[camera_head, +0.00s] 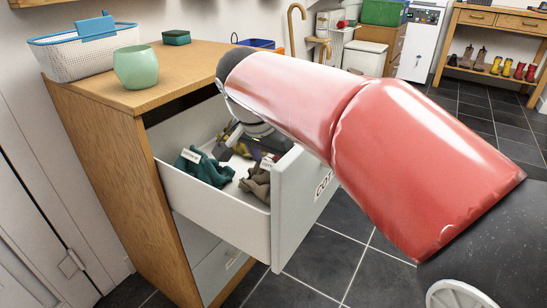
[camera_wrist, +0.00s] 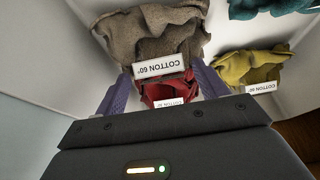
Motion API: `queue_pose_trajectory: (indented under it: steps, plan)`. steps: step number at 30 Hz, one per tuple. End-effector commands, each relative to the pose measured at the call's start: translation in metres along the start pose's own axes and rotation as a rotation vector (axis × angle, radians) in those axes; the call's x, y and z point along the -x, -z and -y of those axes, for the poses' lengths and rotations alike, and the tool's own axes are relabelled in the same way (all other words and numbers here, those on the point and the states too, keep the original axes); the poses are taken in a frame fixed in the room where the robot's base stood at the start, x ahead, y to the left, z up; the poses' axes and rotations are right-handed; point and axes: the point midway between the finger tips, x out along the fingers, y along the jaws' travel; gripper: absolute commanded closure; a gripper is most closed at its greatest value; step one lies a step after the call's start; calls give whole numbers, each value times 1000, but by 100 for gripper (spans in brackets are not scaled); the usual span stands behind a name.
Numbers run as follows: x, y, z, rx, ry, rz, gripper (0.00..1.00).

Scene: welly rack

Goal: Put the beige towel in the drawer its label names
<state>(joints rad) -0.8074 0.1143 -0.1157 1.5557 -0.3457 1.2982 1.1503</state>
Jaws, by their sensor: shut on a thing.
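The beige towel (camera_wrist: 150,38) is crumpled, with a white tag (camera_wrist: 160,66) reading COTTON 60°. My gripper (camera_wrist: 160,72) is shut on it, one purple finger at each side of the tag. The towel also shows in the head view (camera_head: 258,185), inside the open top drawer (camera_head: 222,208). My gripper (camera_head: 258,150) is down in this drawer and partly hidden by my arm. The drawer front carries a label (camera_head: 324,184) starting "COT", its rest hidden by my arm. Whether the towel touches the drawer floor is hard to tell.
The drawer holds a red cloth (camera_wrist: 165,92) tagged COTTON, a yellow cloth (camera_wrist: 250,66) tagged COTTON 60° and a teal cloth (camera_head: 207,166). A lower drawer (camera_head: 222,270) is shut. A basket (camera_head: 85,52) and green pot (camera_head: 136,67) stand on the cabinet top (camera_head: 165,83).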

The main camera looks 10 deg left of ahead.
Motion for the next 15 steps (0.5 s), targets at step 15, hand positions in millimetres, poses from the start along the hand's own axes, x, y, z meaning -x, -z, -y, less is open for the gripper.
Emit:
queue_pose_trajectory:
  steps: [15]
  plan:
    - [4,1,0,0,0,0,6]
